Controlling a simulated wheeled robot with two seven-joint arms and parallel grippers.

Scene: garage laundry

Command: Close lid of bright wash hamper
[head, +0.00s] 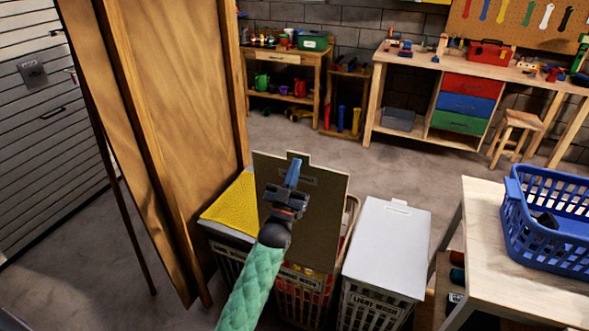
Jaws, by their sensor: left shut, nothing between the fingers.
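The middle hamper (302,303) is a dark slatted basket with red showing in it; its label is partly hidden by my arm. Its grey-brown lid (325,208) stands raised, with a small tab on its top edge. My left gripper (293,172) is shut and empty, in front of the upper part of this lid in the head view; I cannot tell whether it touches it. My green-sleeved left arm hides part of the lid and the hamper's front. My right gripper is not in view.
A hamper labelled light wash, with a closed white lid (387,245), stands to the right. A yellow cloth (233,207) lies on the left hamper. A wooden panel (185,120) stands close on the left. A table (483,235) at right holds a blue basket (545,245). Floor behind is clear.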

